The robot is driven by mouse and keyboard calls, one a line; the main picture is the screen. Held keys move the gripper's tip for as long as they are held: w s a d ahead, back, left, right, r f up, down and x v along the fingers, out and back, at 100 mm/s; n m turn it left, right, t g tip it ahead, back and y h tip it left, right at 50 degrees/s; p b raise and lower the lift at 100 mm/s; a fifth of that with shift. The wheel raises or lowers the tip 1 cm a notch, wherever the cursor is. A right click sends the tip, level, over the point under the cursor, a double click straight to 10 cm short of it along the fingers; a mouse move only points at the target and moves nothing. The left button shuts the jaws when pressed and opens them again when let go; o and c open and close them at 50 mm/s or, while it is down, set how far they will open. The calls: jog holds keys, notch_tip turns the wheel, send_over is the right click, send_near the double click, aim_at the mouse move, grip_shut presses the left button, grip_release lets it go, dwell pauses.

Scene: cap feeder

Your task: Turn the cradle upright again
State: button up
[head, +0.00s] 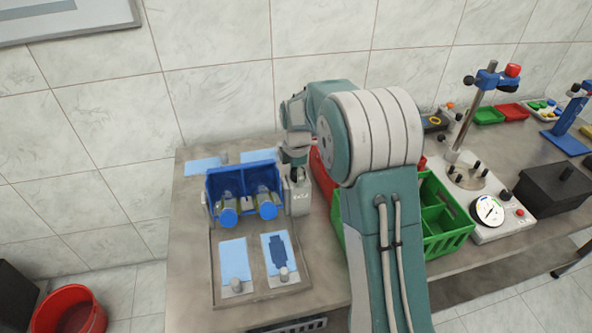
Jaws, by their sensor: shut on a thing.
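The blue cradle (240,181) sits between supports on a grey fixture on the table. It is tipped toward the front, so it is not upright. Two clear vials with blue caps (228,217) lie in it, caps pointing to the front and down. My gripper (297,172) is at the cradle's right end, just above the light grey end block (300,197). It is shut on a small part there, mostly hidden by the fingers; I cannot tell its exact shape.
Two light blue pads with grey pegs (235,260) lie in front of the cradle. A red bucket (70,312) is on the floor at left.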

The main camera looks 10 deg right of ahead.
jog(key=n, duration=0.4)
jog(key=shift+s+d+f, duration=0.1)
jog(key=shift+d+f, duration=0.15)
jog(key=shift+d, duration=0.05)
jog(key=o, duration=0.8)
jog(key=shift+d, duration=0.1)
jog(key=shift+o, duration=1.4)
jog(key=shift+f, duration=0.1)
jog(key=shift+d, duration=0.2)
jog(key=shift+w+a, duration=0.1)
jog(key=shift+w, duration=0.1)
jog(key=m, duration=0.3)
jog(key=shift+a+r, duration=0.2)
jog(key=shift+a, duration=0.15)
jog(key=m, duration=0.4)
jog(key=shift+d+m, duration=0.15)
jog(key=shift+m, duration=1.25)
jog(key=shift+c, duration=0.3)
